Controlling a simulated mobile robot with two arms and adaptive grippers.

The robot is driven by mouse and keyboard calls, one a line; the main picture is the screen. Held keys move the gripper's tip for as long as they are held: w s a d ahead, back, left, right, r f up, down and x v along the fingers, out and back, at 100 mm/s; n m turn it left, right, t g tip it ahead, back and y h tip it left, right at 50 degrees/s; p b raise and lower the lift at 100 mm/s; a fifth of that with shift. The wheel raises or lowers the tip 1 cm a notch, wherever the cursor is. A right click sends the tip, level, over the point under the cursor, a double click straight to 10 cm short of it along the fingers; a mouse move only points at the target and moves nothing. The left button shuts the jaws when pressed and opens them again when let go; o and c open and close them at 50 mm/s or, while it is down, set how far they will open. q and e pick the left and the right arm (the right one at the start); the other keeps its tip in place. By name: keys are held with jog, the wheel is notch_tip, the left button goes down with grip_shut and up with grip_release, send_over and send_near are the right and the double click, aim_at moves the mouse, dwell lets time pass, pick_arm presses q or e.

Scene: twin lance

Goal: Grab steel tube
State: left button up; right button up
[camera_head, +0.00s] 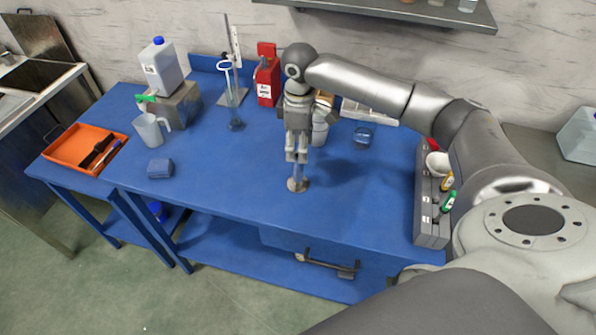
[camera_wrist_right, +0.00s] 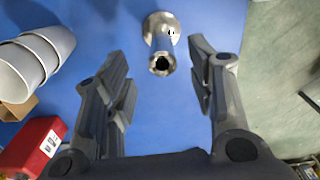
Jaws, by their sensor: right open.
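The steel tube (camera_head: 298,176) stands upright on a round flange base on the blue table, near the front edge. In the right wrist view, the tube (camera_wrist_right: 161,48) shows its hollow end and lies between and just beyond the fingertips. My right gripper (camera_head: 297,157) points down from above, directly over the tube. Its fingers (camera_wrist_right: 157,62) are spread on both sides of the tube, with gaps visible and no clear contact. The upper end of the tube is partly hidden by the fingers in the head view. My left gripper is not in view.
White cups (camera_wrist_right: 38,62) and a red container (camera_wrist_right: 33,146) are beside my right gripper. A grey toolbox (camera_head: 430,205) stands at the table's right edge. An orange tray (camera_head: 72,148), jug (camera_head: 150,130) and blue block (camera_head: 160,168) are on the left. The table left of the tube is clear.

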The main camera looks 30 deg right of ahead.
aim_at(298, 170)
jog(key=f+p, duration=0.1)
jog(key=f, duration=0.4)
jog(key=shift+a+p, duration=0.2)
jog(key=shift+p, duration=0.2)
jog(key=shift+w+f, duration=0.1)
jog(key=shift+f, duration=0.05)
jog(key=shift+c, duration=2.8)
jog(key=c, duration=0.5)
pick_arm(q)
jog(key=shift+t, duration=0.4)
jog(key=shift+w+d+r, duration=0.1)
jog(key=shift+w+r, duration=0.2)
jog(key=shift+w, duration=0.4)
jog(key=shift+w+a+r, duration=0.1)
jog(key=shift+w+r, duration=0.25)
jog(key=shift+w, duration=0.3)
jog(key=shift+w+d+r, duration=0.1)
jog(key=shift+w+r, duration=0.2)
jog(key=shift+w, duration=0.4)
pick_arm(e)
grip_shut()
